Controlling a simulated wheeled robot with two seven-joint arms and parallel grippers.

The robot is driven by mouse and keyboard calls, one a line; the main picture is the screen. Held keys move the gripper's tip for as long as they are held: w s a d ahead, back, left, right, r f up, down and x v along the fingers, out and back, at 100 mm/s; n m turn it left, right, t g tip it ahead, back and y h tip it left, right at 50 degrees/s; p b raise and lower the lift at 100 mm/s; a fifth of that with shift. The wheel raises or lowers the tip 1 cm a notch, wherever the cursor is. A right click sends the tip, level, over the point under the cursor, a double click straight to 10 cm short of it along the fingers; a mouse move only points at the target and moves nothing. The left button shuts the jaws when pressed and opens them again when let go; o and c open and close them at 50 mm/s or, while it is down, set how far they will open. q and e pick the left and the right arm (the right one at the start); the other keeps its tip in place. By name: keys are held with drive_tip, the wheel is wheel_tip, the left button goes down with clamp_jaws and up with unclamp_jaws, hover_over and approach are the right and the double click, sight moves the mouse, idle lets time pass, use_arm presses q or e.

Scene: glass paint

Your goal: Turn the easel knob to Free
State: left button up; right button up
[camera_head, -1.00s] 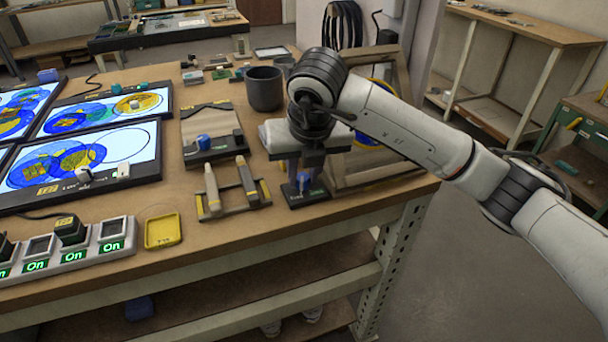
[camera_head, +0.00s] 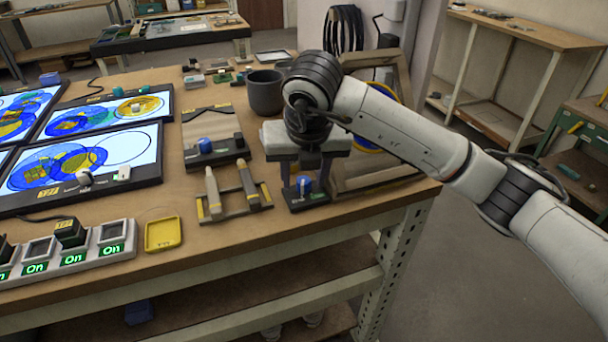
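A blue knob (camera_head: 304,184) sits on a small black box (camera_head: 307,199) near the table's right front edge, beside a wooden easel frame (camera_head: 375,184). The box carries small lettering that I cannot read. My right gripper (camera_head: 305,178) points down around and just above this knob. Its two fingers are spread apart, one to each side, with a visible gap to the knob. A second blue knob (camera_head: 205,145) stands on the front bar of a tilted board (camera_head: 209,125) further left. My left gripper is out of view.
A two-pronged rest (camera_head: 232,195) with light and dark bars lies just left of the black box. A dark cup (camera_head: 265,92) stands behind. A yellow tray (camera_head: 162,234), a switch strip (camera_head: 75,250) and lit screens (camera_head: 85,160) fill the left.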

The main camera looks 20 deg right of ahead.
drive_tip(key=shift+r, duration=0.1)
drive_tip(key=d+v, duration=0.1)
drive_tip(key=v, duration=0.9)
drive_tip(key=shift+a, duration=0.45)
